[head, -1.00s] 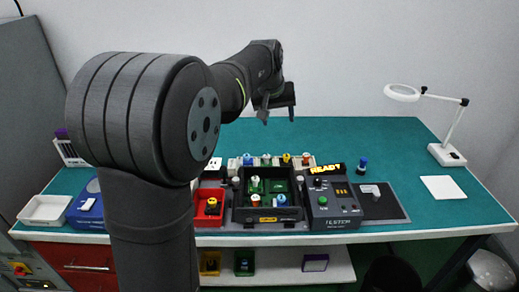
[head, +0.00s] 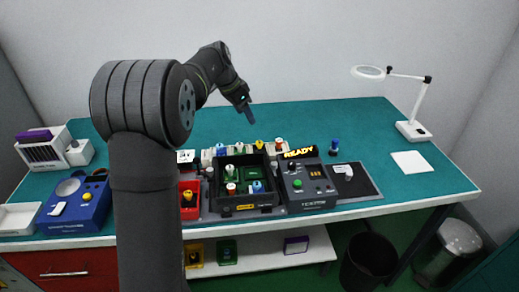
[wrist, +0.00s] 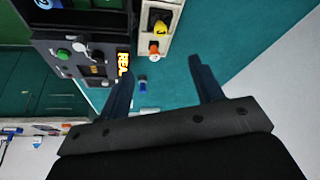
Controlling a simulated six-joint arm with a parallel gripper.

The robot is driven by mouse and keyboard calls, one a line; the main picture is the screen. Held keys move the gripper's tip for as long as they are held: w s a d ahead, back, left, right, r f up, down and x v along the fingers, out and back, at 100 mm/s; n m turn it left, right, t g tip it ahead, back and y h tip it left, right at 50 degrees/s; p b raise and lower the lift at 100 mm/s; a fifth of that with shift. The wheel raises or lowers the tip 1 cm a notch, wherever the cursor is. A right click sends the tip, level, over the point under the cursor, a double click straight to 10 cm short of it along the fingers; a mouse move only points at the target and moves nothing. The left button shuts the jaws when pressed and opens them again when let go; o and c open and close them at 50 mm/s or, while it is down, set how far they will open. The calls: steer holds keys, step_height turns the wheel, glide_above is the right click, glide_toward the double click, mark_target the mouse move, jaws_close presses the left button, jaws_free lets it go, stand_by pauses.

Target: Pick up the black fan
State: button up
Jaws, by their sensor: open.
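I cannot pick out a black fan for certain in either view. Small parts with coloured caps stand on the pale rack (head: 270,148) behind the black tray. A yellow-capped part with a dark base (head: 259,145) is among them; a yellow part also shows in the wrist view (wrist: 161,29). An orange-and-white part (wrist: 154,47) is beside it there. My gripper (head: 251,114) is above the table behind the rack, pointing down. In the wrist view my gripper (wrist: 160,68) has its two fingers apart with nothing held between them.
The black tray (head: 245,208) holds several capped parts, with a red bin (head: 190,211) at its left. The tester (head: 305,185) reads READY, and a blue-capped part (head: 335,147) stands behind its right side. A magnifier lamp (head: 414,130) stands at right. The table's back is clear.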

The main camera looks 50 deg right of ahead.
mark_target(260, 142)
steer(key=x, duration=1.6)
steer(key=shift+s+f, duration=0.15)
steer(key=shift+f, duration=0.15)
steer(key=c, duration=0.8)
steer(key=shift+o, duration=0.2)
